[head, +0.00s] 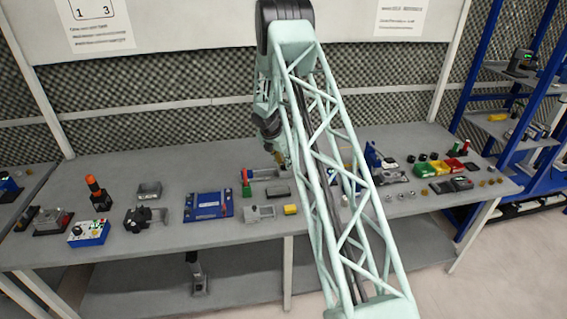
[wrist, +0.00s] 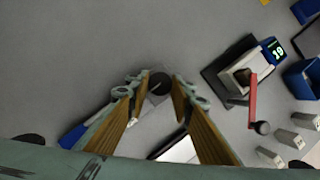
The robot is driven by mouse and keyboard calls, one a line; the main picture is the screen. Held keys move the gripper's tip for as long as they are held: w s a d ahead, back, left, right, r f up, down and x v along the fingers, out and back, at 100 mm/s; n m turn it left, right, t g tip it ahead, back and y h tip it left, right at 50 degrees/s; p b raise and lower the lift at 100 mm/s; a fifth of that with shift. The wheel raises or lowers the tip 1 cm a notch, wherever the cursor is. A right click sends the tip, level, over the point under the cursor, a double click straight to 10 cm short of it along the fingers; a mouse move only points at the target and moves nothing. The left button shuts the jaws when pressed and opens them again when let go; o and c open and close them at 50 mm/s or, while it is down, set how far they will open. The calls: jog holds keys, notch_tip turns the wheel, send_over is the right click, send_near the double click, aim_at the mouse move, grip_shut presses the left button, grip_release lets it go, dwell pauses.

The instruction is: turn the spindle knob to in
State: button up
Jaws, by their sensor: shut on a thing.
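In the wrist view, a dark round knob (wrist: 159,80) with a light line on its top sits between the fingertips of my gripper (wrist: 158,86). I take it to be the spindle knob. My gripper is shut on it, one tan finger on each side. The fingers hide much of the grey part below the knob. In the head view, my gripper (head: 284,162) is low over the middle of the bench, partly behind my own arm, and the knob cannot be made out there. No "in" marking is legible.
In the wrist view, a device with a red crank (wrist: 253,100) and a small lit display (wrist: 276,50) stands to the right. In the head view, a blue fixture (head: 208,205) and a yellow block (head: 290,209) lie on the bench (head: 170,260). Colored bins (head: 455,165) stand to the right.

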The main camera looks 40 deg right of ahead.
dwell(0.3)
jog(key=o, duration=0.9)
jog(key=shift+c, duration=0.2)
jog(key=shift+r, duration=0.1)
jog(key=v, duration=1.1)
jog(key=shift+a+r, duration=0.25)
jog(key=shift+r, duration=0.1)
jog(key=shift+s, duration=0.15)
